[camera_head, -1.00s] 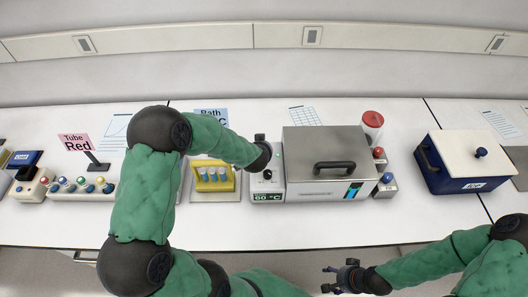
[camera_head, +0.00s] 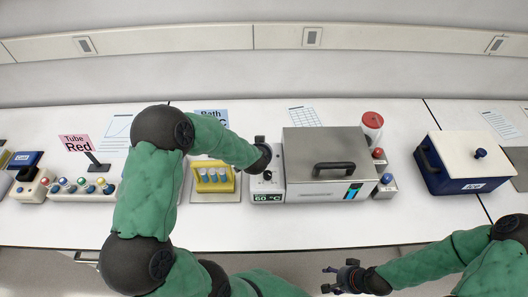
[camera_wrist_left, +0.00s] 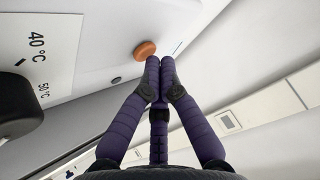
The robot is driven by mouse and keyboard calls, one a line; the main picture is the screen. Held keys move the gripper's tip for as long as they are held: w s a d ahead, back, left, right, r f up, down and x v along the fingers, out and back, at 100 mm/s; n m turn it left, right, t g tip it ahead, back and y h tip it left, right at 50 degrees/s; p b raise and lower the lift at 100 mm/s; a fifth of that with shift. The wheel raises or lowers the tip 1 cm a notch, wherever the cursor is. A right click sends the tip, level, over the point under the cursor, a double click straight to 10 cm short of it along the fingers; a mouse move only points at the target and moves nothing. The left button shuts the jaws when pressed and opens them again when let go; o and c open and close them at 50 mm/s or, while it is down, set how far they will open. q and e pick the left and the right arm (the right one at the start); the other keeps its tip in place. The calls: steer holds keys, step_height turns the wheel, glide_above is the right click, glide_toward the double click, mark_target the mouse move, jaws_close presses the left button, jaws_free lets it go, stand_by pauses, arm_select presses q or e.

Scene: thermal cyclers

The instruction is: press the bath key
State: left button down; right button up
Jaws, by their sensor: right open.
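The water bath (camera_head: 325,190) is a grey steel box with a closed lid and a black handle. Its control panel (camera_head: 268,185) is on its left side and its display (camera_head: 268,198) reads 60 °C. In the left wrist view, an orange round key (camera_wrist_left: 145,49) stands out from the panel beside a big black knob (camera_wrist_left: 15,105). My left gripper (camera_wrist_left: 160,62) is shut and empty, its fingertips right beside the orange key; I cannot tell if they touch. In the head view my left wrist hides the key. My right gripper (camera_head: 329,279) is open and empty, in front of the bench.
A yellow rack of blue tubes (camera_head: 213,180) stands left of the bath. A blue ice box (camera_head: 464,165) is further right. The bench front is clear.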

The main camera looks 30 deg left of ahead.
arm_select(q)
steer(key=shift+r, duration=0.2)
step_height(320, 180, up, 6)
steer(key=p, duration=0.6)
steer(key=shift+r+p, duration=0.1)
steer(key=shift+p, duration=0.25)
stand_by(0.4)
